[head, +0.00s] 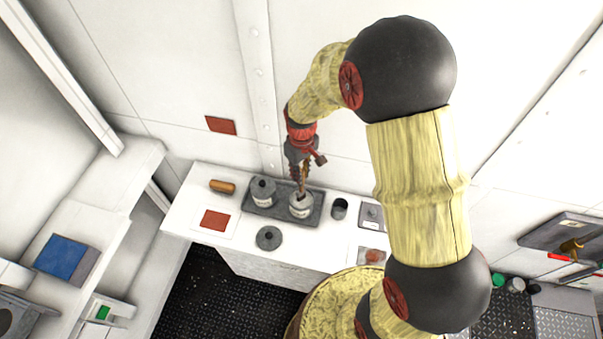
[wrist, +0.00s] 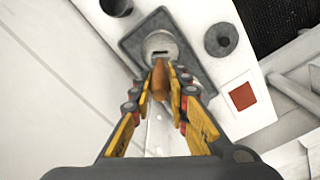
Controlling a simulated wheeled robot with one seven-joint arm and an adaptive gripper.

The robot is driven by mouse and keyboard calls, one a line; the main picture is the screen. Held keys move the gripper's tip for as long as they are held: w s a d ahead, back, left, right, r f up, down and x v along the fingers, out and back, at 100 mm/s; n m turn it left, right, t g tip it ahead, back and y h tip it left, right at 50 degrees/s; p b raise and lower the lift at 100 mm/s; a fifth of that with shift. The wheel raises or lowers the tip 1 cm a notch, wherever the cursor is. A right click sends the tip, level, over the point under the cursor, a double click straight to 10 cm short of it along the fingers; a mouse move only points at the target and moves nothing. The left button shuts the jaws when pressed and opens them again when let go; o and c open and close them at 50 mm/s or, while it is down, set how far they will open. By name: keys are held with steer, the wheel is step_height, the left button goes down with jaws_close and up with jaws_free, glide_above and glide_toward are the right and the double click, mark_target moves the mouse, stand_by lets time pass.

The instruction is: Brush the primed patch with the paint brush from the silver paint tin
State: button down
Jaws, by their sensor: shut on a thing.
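My gripper (head: 301,172) points down over the back of the white counter and is shut on the paint brush, whose brown wooden handle (wrist: 160,82) shows between the fingers in the wrist view. The brush's lower end reaches the open paint tin (head: 301,206); the bristles are hidden. This tin stands in the right part of a dark grey tray (head: 270,214). It also shows in the wrist view (wrist: 158,46). A red-brown patch (head: 221,125) is on the wall, and another red-brown square (head: 215,220) lies on a white sheet on the counter. I cannot tell which is the primed patch.
A lidded tin (head: 262,191) stands left in the tray. A round grey lid (head: 269,238) lies in front. A brown cylinder (head: 222,186) lies at the left and a dark cup (head: 339,208) stands right of the tray. The wall before the wall patch looks clear.

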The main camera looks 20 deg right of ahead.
steer(key=shift+f+b, duration=0.4)
steer(key=shift+f, duration=0.15)
stand_by(1.6)
steer(key=shift+r, duration=0.15)
steer(key=shift+r+p, duration=2.15)
steer(key=shift+r, duration=1.25)
